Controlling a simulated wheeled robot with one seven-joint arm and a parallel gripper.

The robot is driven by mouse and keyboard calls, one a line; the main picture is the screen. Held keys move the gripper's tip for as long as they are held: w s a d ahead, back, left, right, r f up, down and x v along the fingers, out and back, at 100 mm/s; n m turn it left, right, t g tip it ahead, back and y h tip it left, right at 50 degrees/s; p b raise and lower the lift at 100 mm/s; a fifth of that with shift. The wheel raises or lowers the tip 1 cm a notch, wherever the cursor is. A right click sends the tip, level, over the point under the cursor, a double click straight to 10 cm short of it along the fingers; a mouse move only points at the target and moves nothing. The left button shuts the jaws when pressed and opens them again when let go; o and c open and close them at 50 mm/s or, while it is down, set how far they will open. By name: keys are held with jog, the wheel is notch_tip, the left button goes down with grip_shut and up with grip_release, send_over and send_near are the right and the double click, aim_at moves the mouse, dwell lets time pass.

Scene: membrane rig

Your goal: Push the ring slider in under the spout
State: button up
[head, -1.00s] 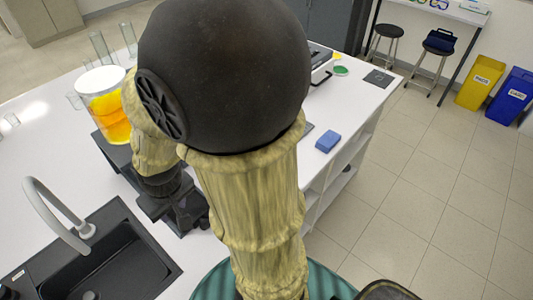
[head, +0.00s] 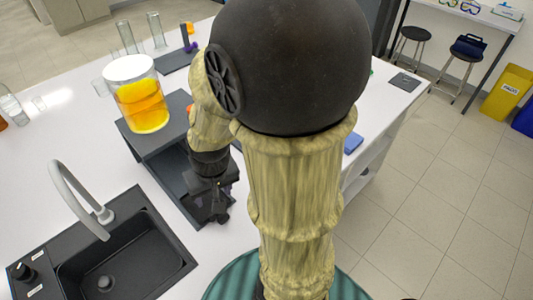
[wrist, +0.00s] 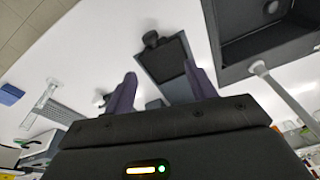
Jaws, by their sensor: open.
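A jar of amber liquid (head: 142,105) with a white lid stands on top of a dark stand (head: 150,142), which is open on the side facing my gripper. I cannot make out the ring slider or a spout on this stand. My gripper (head: 212,212) is beside the stand's right side, below my arm. In the wrist view my gripper (wrist: 161,78) has its two dark fingers apart, with nothing between them. Beyond the fingers is a dark panel (wrist: 168,62) with a black knob-like part (wrist: 151,39); I cannot tell what it is.
A black sink (head: 125,250) with a grey curved faucet (head: 72,200) is at the lower left. Glass cylinders (head: 155,30) stand at the back. A blue block (head: 353,142) lies near the right edge of the white bench. My arm hides the bench's middle.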

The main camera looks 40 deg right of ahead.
jog(key=d+f+m+t+y+b, duration=0.2)
jog(key=d+f+m+y+b, duration=0.6)
jog(key=m, duration=1)
jog(key=s+d+f+m+t+h+b, duration=0.1)
jog(key=d+m+t+h, duration=0.2)
jog(key=d+m, duration=0.4)
jog(key=s+d+f+m+t+h+b, duration=0.1)
jog(key=d+m+t+h, duration=0.3)
jog(key=d, duration=1)
jog(key=m+t+b, duration=0.1)
jog(key=m+t, duration=0.1)
jog(key=m, duration=0.2)
jog(key=shift+f+t, duration=0.3)
jog(key=shift+f, duration=0.1)
jog(key=x, duration=1.7)
jog(key=shift+f+p, duration=0.2)
jog(key=shift+p, duration=0.1)
jog(key=shift+d, duration=0.1)
